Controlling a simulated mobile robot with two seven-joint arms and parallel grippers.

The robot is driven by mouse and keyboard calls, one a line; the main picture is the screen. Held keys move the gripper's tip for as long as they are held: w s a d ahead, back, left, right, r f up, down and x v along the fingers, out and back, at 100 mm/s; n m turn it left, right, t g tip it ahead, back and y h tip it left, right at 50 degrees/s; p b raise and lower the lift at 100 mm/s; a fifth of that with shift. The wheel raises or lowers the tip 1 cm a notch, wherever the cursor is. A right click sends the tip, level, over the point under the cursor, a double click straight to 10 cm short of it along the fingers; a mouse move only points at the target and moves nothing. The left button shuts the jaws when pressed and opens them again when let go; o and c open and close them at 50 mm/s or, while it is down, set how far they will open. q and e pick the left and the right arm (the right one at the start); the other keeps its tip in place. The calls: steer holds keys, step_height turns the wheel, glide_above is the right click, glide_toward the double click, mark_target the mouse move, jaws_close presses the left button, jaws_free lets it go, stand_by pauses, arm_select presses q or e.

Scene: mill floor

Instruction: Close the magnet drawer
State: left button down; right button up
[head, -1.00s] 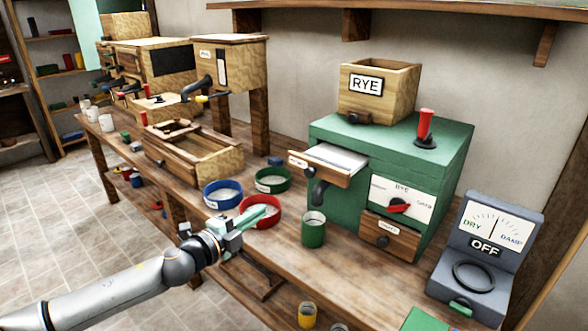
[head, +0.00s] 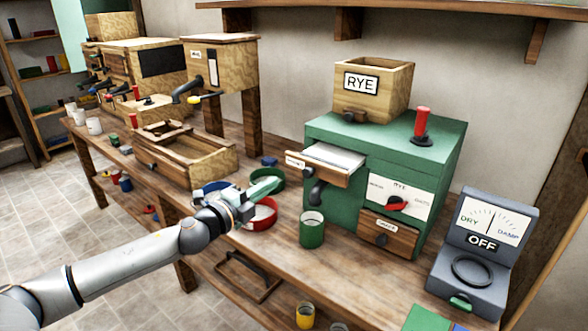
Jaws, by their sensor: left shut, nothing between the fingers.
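A green mill cabinet (head: 334,135) stands on the bench. Its upper left wooden drawer (head: 318,172) is pulled out, with a pale top surface or contents and a small label too blurred to read. Another wooden drawer (head: 389,234), low on the front, looks shut or nearly so; its label is also unclear. I cannot read which one is labelled magnet. My left gripper (head: 264,188) is shut and empty, above the bowls, left of the pulled-out drawer and apart from it. My right gripper is not in view.
A red bowl (head: 262,214), blue bowl (head: 207,190) and green bowl (head: 277,178) sit around the gripper. A green cup (head: 312,229) stands before the cabinet. A RYE hopper (head: 374,88) is on top. A grey DRY/DAMP meter (head: 476,255) stands to the right.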

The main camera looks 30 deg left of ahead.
mark_target(302, 164)
arm_select(q)
steer(key=w, duration=0.2)
steer(key=w+p, duration=0.1)
steer(key=w, duration=0.2)
steer(key=w+p, duration=0.1)
steer(key=w, duration=0.2)
steer(key=shift+d+r, duration=0.1)
steer(key=shift+d, duration=0.25)
steer(key=shift+w, duration=0.9)
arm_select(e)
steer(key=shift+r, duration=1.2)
